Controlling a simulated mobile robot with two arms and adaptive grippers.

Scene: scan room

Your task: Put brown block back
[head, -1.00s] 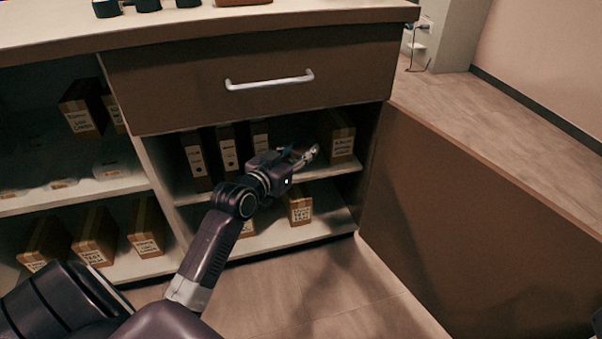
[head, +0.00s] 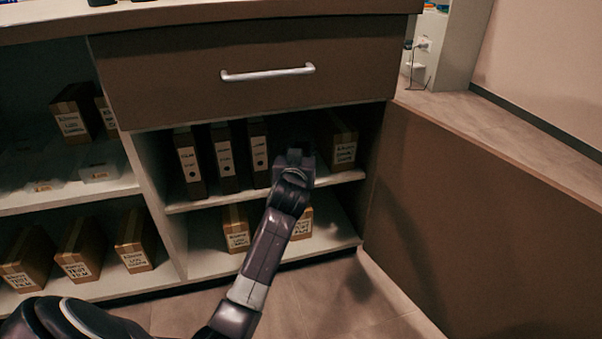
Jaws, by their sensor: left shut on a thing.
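My left gripper (head: 294,162) reaches into the open cabinet at the middle shelf (head: 222,199). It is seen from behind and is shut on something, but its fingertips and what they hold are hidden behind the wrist. I cannot make out a separate brown block. Brown binders with white labels (head: 223,158) stand upright to the left of the gripper. A brown labelled box (head: 342,146) stands on the same shelf to its right. My right gripper is not in view.
A drawer with a white handle (head: 267,73) is closed above the shelf. The open brown door (head: 470,215) stands at the right. Labelled boxes (head: 236,228) sit on the bottom shelf, and more (head: 80,249) in the left section.

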